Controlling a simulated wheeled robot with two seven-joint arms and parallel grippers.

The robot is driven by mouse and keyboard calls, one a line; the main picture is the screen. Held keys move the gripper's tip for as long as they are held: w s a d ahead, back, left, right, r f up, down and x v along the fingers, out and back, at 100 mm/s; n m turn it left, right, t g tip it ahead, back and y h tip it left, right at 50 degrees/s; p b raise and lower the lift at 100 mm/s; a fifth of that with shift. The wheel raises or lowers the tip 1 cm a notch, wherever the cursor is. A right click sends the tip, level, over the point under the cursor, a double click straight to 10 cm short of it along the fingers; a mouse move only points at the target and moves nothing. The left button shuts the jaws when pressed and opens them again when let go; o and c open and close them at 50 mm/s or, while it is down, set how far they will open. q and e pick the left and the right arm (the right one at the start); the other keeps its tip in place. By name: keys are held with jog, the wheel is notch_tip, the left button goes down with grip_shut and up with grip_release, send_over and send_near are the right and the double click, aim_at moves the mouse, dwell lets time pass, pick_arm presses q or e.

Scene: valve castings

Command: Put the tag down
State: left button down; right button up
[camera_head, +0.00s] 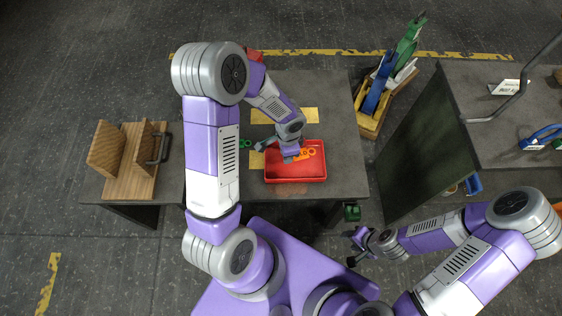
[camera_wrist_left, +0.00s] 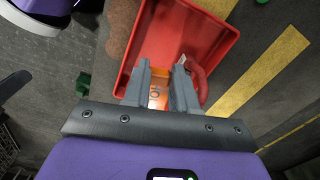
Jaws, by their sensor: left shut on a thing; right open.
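My left gripper (camera_wrist_left: 160,92) is shut on an orange tag (camera_wrist_left: 157,97) with dark letters, partly hidden by the fingers. The fingers are over the inside of a red tray (camera_head: 296,177), which also fills much of the left wrist view (camera_wrist_left: 203,27). In the head view the orange tag (camera_head: 300,156) shows just right of the fingers, within the tray's outline. I cannot tell whether it touches the tray floor. A red curved piece (camera_wrist_left: 200,82) shows beside the right finger in the left wrist view. My right gripper (camera_head: 358,246) is open and empty, off the table's front edge.
The tray stands on a dark table (camera_head: 345,180) with yellow patches (camera_head: 297,116). A green piece (camera_head: 244,143) lies left of the tray. A wooden holder (camera_head: 130,160) stands at the left, and another bench (camera_head: 485,125) at the right.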

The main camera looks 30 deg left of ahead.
aim_at(282, 172)
pick_arm(q)
jog(key=f+m, duration=0.2)
jog(key=s+a+f+m, duration=0.1)
jog(key=shift+f+b, duration=0.25)
jog(key=shift+b, duration=0.15)
pick_arm(e)
jog(key=shift+f, duration=0.85)
jog(key=shift+f, duration=0.15)
pick_arm(q)
notch_tip(282, 172, down, 7)
jog(key=b, duration=0.6)
jog(key=shift+r, duration=0.2)
pick_arm(e)
notch_tip(282, 172, down, 6)
pick_arm(q)
jog(key=shift+f+b, duration=0.2)
jog(key=shift+b, duration=0.2)
pick_arm(e)
jog(key=shift+f, duration=0.2)
pick_arm(q)
jog(key=c, duration=0.8)
grip_release()
